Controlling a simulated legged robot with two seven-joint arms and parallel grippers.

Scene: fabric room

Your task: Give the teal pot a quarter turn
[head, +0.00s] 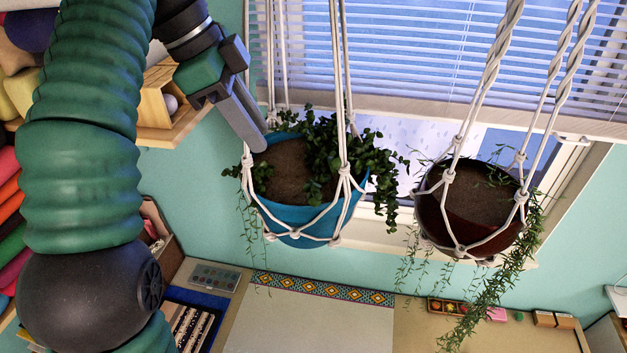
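The teal pot (301,217) hangs in a white rope net in the middle of the head view, with dark soil and a bushy green plant trailing over its rim. My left gripper (258,142) comes in from the upper left, its tips at the pot's left rear rim. The fingers overlap in this view, so I cannot tell whether they are open or shut, or whether they touch the rim. White ropes pass in front of the pot and beside the gripper. My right gripper is not in view.
A brown pot (468,222) with trailing vines hangs in its own ropes on the right. Behind both are a window with blinds (420,60) and its sill. A wooden shelf (172,125) is near my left arm. A table (310,325) stands below.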

